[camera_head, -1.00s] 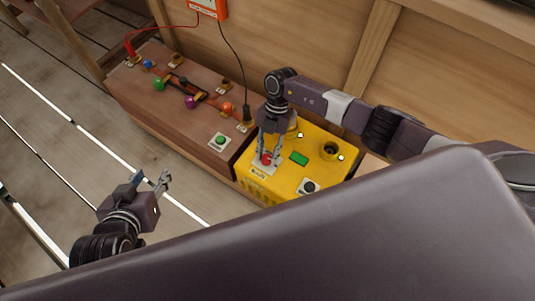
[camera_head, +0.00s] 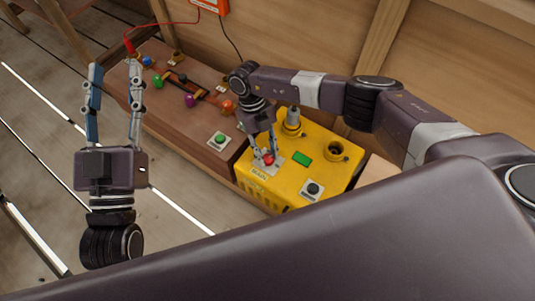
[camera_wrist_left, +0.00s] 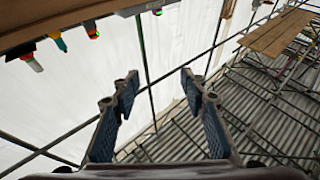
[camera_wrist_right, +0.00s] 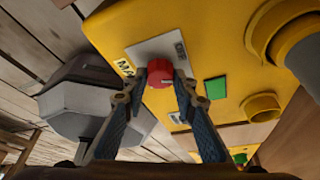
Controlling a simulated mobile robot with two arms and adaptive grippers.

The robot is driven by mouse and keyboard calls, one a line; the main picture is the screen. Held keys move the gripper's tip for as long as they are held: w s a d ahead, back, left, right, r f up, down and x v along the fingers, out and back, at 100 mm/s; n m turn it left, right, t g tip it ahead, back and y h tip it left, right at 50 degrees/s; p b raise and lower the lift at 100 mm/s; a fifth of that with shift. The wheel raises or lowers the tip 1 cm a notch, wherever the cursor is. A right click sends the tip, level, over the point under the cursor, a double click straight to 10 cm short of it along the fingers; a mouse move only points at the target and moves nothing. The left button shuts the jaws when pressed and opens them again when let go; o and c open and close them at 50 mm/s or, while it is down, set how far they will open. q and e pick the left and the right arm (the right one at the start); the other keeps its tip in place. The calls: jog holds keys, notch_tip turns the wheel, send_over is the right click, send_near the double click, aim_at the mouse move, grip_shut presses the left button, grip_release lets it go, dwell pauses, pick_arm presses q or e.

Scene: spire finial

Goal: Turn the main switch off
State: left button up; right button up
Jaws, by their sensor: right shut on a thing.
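The main switch is a red knob (camera_head: 268,159) on a pale plate, on top of a yellow box (camera_head: 325,173). A label beside it, starting "MA", shows in the right wrist view. My right gripper (camera_wrist_right: 160,80) is shut on the red knob, with a finger on each side of it. The fingers hide part of the knob in the head view. My left gripper (camera_head: 115,72) is open and empty, raised to the left with its fingers pointing up the picture. Its own wrist view shows nothing between the fingers.
The yellow box also bears a green rectangle (camera_head: 302,158), a black knob (camera_head: 313,188), an empty round socket (camera_head: 336,150) and a metal cylinder (camera_head: 293,118). A brown box (camera_head: 190,137) with coloured levers and a green button (camera_head: 219,138) adjoins it. A wooden wall stands behind.

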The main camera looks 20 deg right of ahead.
jog(key=n+h, duration=0.1)
jog(key=n, duration=0.1)
jog(key=shift+n, duration=0.3)
pick_arm(q)
jog(key=shift+s+r+t+h+b, duration=0.1)
jog(key=shift+s+r+t, duration=0.25)
jog(key=shift+r, duration=0.3)
jog(key=shift+s+r+t+h+b, duration=0.1)
jog(key=shift+s+r+t, duration=0.25)
jog(key=shift+r, duration=0.25)
jog(key=shift+s+r+t+h+b, duration=0.1)
jog(key=shift+s+r+t, duration=0.25)
jog(key=shift+r, duration=0.3)
pick_arm(e)
jog(key=shift+a+n+t+h, duration=0.1)
jog(key=shift+n+t+h, duration=0.25)
jog(key=shift+n, duration=0.75)
jog(key=o, duration=1.2)
jog(key=shift+s, duration=0.1)
jog(key=shift+c, duration=0.2)
pick_arm(q)
jog(key=shift+r, duration=0.1)
pick_arm(e)
jog(key=v, duration=1.2)
